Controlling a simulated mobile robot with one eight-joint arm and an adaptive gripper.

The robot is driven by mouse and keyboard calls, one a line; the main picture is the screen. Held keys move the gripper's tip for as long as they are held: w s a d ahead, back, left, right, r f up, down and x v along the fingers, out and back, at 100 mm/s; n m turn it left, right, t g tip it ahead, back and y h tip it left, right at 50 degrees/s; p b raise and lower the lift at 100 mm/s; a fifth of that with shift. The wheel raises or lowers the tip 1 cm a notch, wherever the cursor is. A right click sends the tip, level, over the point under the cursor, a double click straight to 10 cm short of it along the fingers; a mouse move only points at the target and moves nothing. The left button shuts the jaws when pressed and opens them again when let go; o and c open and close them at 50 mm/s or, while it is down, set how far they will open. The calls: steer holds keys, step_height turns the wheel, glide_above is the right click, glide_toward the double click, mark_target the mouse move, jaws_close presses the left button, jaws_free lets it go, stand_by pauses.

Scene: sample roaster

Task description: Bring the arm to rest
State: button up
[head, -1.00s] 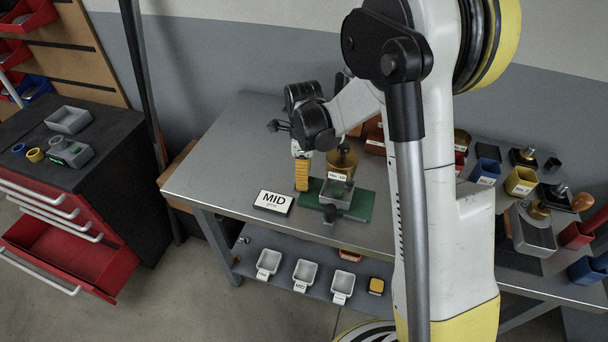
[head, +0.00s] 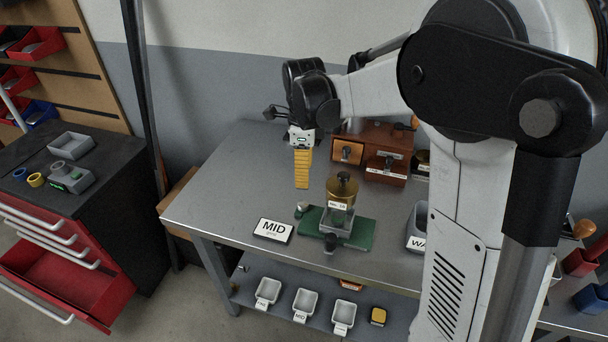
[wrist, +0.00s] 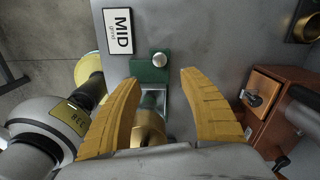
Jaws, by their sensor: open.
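My gripper (head: 303,185) hangs fingers down at the end of my arm, above the back left part of the metal table (head: 215,190). In the wrist view my gripper (wrist: 160,80) has its two yellow fingers spread wide with nothing held between them.
A MID card (head: 273,231) lies on the table's front left. A wooden drawer box (head: 375,152) stands at the back. Several labelled trays sit on the lower shelf (head: 250,258). A red drawer (head: 75,265) stands open at left. My arm hides much of the table's right side.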

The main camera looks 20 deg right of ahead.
steer(key=s+r+n+t, duration=0.3)
steer(key=s+n, duration=0.7)
steer(key=n, duration=0.1)
steer(key=s+r+n+t, duration=0.4)
steer(key=s+n, duration=0.6)
steer(key=n, duration=0.2)
